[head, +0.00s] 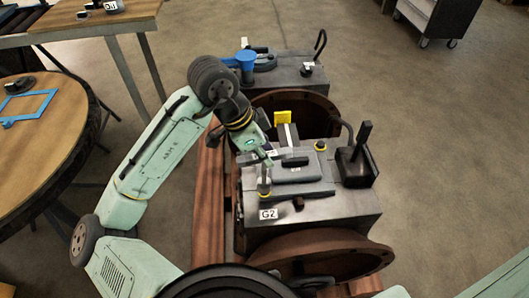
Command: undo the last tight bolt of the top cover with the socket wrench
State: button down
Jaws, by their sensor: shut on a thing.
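The top cover (302,174) is a dark grey plate on the grey engine block labelled G2, in the middle of the head view. My gripper (265,158) points down over the cover's left side. It is shut on the socket wrench (265,181), a slim upright grey tool. The wrench's lower end stands at the cover's near-left corner, where a yellow ring shows. The bolt under it is hidden, and I cannot tell how well the socket sits on it.
A black upright part (357,158) stands at the block's right. A yellow tag (283,118) rises behind the cover. A second block (285,78) with a blue part (246,62) lies beyond. A round wooden table (70,140) is at left.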

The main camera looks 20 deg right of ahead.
jog(key=m+g, duration=0.1)
jog(key=m, duration=0.2)
jog(key=shift+m, duration=0.4)
jog(key=m+g+y, duration=0.1)
jog(key=m, duration=0.2)
jog(key=shift+m+g, duration=0.3)
jog(key=shift+m, duration=0.1)
